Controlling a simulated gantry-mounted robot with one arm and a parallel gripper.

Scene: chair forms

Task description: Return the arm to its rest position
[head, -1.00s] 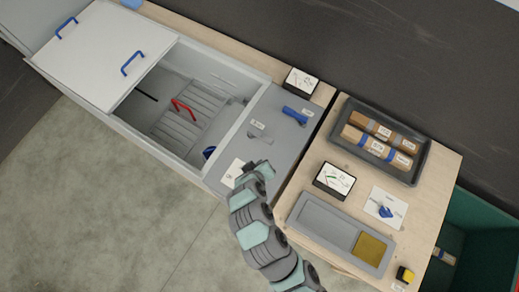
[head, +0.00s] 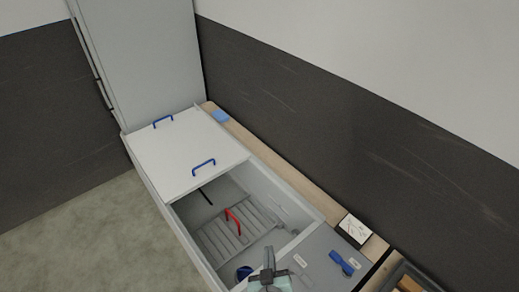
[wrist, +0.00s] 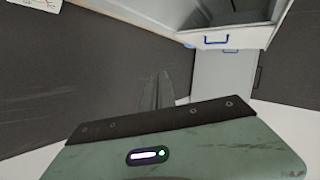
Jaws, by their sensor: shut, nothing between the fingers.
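My gripper (head: 268,258) shows at the bottom edge of the head view, in front of the grey panel at the near end of the chest. Only its tip and a pale green part of my arm show there; the rest is cut off. In the wrist view, its two dark narrow fingers (wrist: 157,92) are together and empty, clear of any surface that I can make out.
A grey chest has a white lid (head: 175,155) with blue handles, slid over its far part. Inside its open part lies a slatted panel with a red handle (head: 233,222). A blue handle (head: 344,262) and a small framed card (head: 353,229) are at the right. A tall grey cabinet (head: 140,60) stands behind.

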